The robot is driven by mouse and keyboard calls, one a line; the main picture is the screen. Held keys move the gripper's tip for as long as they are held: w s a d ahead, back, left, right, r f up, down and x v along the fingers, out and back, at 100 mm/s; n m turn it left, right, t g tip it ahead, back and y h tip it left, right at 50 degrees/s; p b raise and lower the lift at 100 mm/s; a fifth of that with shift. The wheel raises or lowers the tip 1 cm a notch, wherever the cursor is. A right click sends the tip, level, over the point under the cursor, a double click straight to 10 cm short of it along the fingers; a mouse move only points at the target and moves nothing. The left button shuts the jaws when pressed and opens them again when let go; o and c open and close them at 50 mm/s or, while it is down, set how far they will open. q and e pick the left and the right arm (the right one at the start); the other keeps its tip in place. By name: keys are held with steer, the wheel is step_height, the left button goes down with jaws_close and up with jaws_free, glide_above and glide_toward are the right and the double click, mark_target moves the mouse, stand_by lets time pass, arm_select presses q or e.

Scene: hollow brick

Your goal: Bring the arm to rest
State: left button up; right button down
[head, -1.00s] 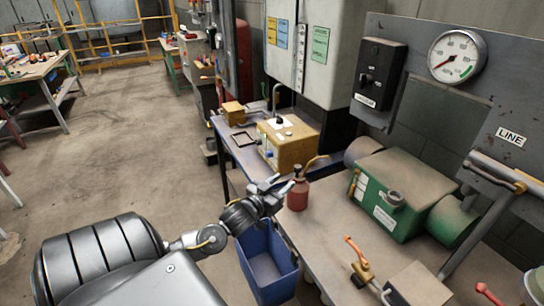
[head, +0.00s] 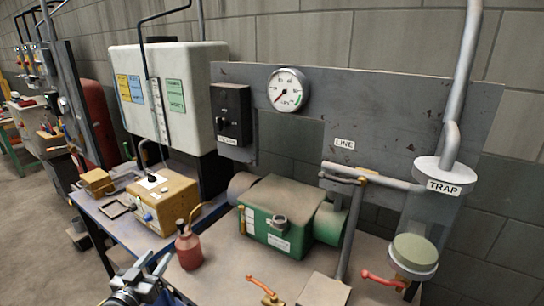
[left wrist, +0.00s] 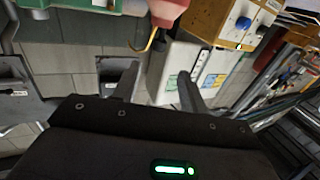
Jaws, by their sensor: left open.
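My left gripper (head: 150,270) shows at the lower left of the head view, in front of the bench's near edge. Its two fingers stand apart and nothing is between them. In the left wrist view the open fingers (left wrist: 158,85) point toward the wall, which appears upside down. A red oil can (head: 188,247) with a curved yellow spout stands on the bench just right of the gripper. The can also shows at the top of the left wrist view (left wrist: 168,8). My right gripper is not in view.
The bench (head: 215,280) carries a green pump (head: 280,215) and a yellow box (head: 162,205). A red-handled valve (head: 265,290) is at the front. A grey board (head: 400,115) with a pressure gauge (head: 288,90) and a clear trap (head: 430,225) stand behind. Open floor (head: 30,225) lies at left.

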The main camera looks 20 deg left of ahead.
arm_select(q)
steer(key=s+d+f+g, duration=0.7)
steer(key=s+d+f, duration=0.2)
steer(key=f, duration=0.4)
steer(key=s+d+f+m+g+h, duration=0.2)
steer(key=s+d+f+m+g, duration=0.15)
steer(key=s+d+g, duration=0.6)
steer(key=s+d+f, duration=0.1)
steer(key=s+f, duration=0.1)
steer(key=f, duration=1)
steer(key=s+d+f, duration=0.1)
steer(key=s+f, duration=0.2)
steer(key=f, duration=1)
steer(key=s+a+f, duration=0.3)
steer(key=s+f, duration=1.3)
steer(key=f, duration=0.1)
steer(key=shift+s+a, duration=0.15)
steer(key=shift+s, duration=0.1)
steer(key=shift+g, duration=0.25)
